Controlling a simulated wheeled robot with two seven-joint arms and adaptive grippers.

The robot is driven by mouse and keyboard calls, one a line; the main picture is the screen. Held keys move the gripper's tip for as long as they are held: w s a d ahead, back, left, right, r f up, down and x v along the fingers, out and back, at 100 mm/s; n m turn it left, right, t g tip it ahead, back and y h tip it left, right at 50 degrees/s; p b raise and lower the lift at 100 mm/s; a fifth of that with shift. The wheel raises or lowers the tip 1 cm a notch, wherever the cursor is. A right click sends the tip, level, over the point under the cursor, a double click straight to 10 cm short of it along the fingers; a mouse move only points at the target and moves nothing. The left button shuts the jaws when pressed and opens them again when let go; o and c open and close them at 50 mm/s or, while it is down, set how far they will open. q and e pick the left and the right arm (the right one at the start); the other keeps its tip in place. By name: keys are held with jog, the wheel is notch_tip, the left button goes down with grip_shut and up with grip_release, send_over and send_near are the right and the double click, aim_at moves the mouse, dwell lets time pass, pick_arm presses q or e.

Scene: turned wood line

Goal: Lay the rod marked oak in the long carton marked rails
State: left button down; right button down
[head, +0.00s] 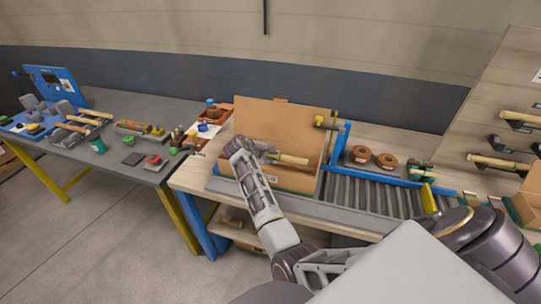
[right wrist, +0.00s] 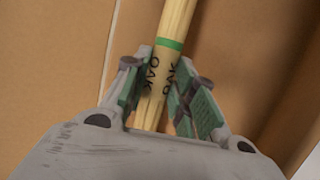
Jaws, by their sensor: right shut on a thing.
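The pale wooden rod (head: 292,160) is in my right gripper (head: 268,151), at the open long carton (head: 285,118). In the right wrist view the rod (right wrist: 176,25) carries a green band and the word OAK, and it passes between the two fingers of the gripper (right wrist: 165,90), which are shut on it. The brown cardboard (right wrist: 60,60) lies close behind it. I cannot tell whether the rod touches the carton's floor. The carton's lid stands up at the back; no word rails is readable. My left gripper is not in view.
A roller conveyor (head: 365,195) with two brown rolls (head: 386,160) on a tray lies right of the carton. A blue frame (head: 335,145) stands at the carton's right end. A grey table (head: 150,110) with tools and blocks is at the left. Rods rest on wall brackets (head: 500,163).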

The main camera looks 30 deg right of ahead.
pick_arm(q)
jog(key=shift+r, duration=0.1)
pick_arm(e)
jog(key=shift+f, duration=0.3)
jog(key=c, duration=1.2)
grip_release()
jog(key=shift+o, duration=0.2)
jog(key=shift+r, duration=0.15)
